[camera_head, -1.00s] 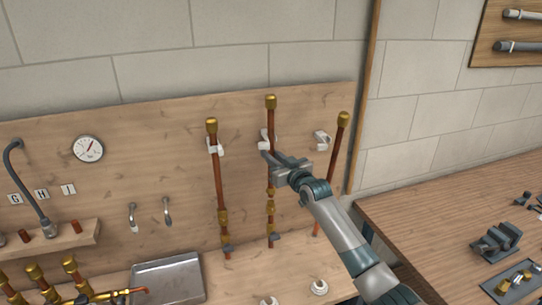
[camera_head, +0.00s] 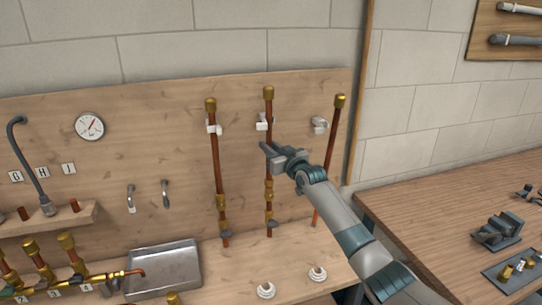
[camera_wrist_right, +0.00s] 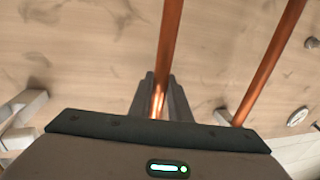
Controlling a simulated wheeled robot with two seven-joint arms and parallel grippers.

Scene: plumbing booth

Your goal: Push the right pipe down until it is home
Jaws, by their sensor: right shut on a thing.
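Three upright copper pipes with brass caps stand at the wooden backboard. The right pipe (camera_head: 332,140) leans a little, its top to the right beside a white clip (camera_head: 320,125). My right gripper (camera_head: 270,152) is at the middle pipe (camera_head: 268,133), below that pipe's white clip, not at the right pipe. In the right wrist view the gripper fingers (camera_wrist_right: 160,100) are shut around a copper pipe (camera_wrist_right: 170,40). My left gripper is not in view.
The left pipe (camera_head: 215,160) stands in its clip with brass fittings below. A metal tray (camera_head: 165,268) and two white rings (camera_head: 266,290) are on the bench. A gauge (camera_head: 89,127) and two taps are on the board. A side bench (camera_head: 440,205) with tools stands right.

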